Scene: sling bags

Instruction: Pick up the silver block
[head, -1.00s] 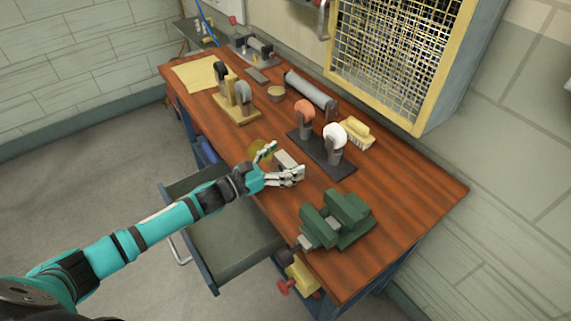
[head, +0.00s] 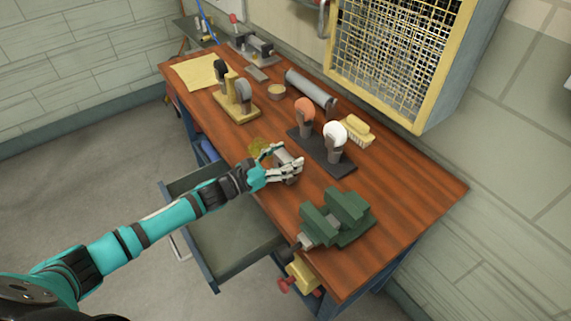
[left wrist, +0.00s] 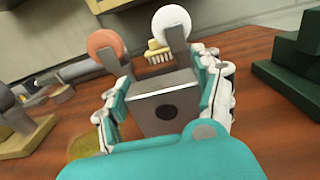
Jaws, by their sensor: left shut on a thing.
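The silver block (head: 285,157) is at the front middle of the wooden workbench, between the fingers of my left gripper (head: 282,163). In the left wrist view the silver block (left wrist: 165,103) shows a grey face with a dark round hole. The fingers of my left gripper (left wrist: 168,95) lie against both its sides, shut on it. I cannot tell whether the block touches the bench top or is slightly above it. My right gripper is not in view.
A dark stand with an orange and a white round-headed tool (head: 334,140) is just behind the block. A green vise (head: 337,218) stands to the right. A yellow round patch (head: 257,147) lies left of the gripper. An open drawer (head: 220,245) juts out below my arm.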

